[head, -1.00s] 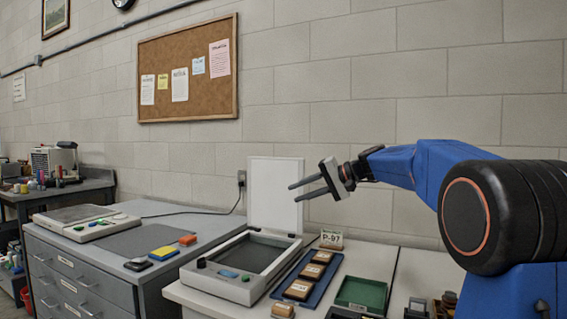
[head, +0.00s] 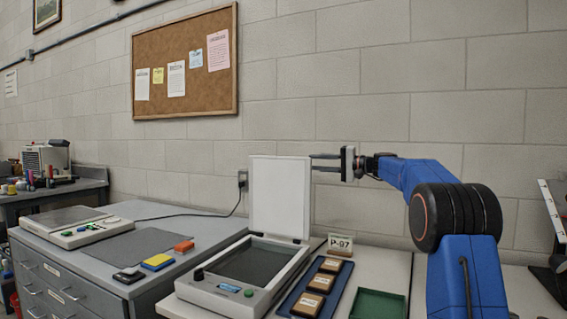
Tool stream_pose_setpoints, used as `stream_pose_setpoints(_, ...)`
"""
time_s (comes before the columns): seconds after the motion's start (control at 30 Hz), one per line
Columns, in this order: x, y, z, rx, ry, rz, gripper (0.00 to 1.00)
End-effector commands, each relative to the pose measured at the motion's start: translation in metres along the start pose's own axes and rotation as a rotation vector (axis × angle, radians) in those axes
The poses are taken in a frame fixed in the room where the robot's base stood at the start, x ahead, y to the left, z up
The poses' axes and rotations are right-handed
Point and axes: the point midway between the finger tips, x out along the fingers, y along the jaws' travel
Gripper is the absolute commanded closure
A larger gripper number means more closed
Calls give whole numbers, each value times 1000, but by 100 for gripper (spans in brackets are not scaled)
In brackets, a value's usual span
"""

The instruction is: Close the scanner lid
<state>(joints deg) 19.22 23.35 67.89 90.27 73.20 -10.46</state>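The scanner (head: 222,298) sits on the white table with its dark glass bed (head: 250,262) uncovered. Its white lid (head: 280,197) stands open, upright at the back of the bed. My gripper (head: 312,162) is in the air at the right of the lid, near its upper right edge. Its two fingers point left and are spread apart with nothing between them. I cannot tell whether a fingertip touches the lid.
Right of the scanner are a blue tray (head: 291,304) with several framed pieces, a P-97 sign (head: 340,244) and a green tray (head: 378,304). A grey cabinet (head: 70,283) on the left carries another flat device (head: 78,226) and coloured blocks (head: 158,262).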

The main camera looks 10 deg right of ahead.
Motion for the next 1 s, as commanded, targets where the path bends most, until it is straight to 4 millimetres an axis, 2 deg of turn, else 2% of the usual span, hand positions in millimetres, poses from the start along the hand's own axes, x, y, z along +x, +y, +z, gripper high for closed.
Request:
stream_pose_setpoints(0.1, 23, -1, 1, -2, -3, 0, 74)
stream_pose_setpoints(0.6, 110, 0, 2, -2, -3, 0, 74)
stream_pose_setpoints(0.8, 135, 0, 1, -1, -2, 1, 74)
stream_pose_setpoints(1.0, 145, 0, 1, -2, -1, 1, 74)
